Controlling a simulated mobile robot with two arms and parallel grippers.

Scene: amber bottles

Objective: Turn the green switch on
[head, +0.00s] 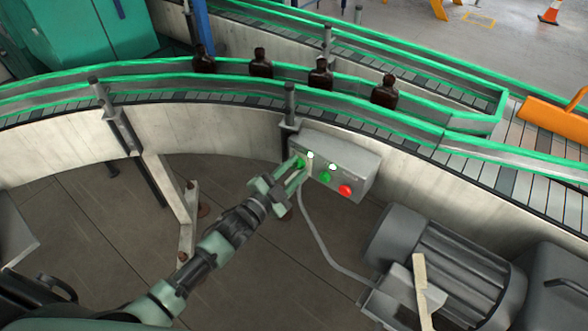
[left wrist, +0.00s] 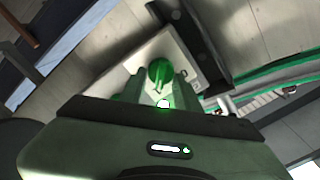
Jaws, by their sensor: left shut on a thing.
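A grey control box (head: 358,166) is mounted on the conveyor's side wall. On its face are the green switch (head: 300,162) at the left end, a green button (head: 326,177) in the middle and a red button (head: 345,190) at the right. My left gripper (head: 298,171) is at the box's left end, shut on the green switch. In the left wrist view the round green switch (left wrist: 159,70) shows between the two fingers, partly hidden by them. A small bright white light (head: 310,155) glows beside the switch. My right gripper is not in view.
Several amber bottles (head: 319,76) stand on the curved conveyor behind the box. A grey motor (head: 440,265) is at lower right, and a cable (head: 318,236) hangs below the box. A metal support leg (head: 186,215) stands left of my arm.

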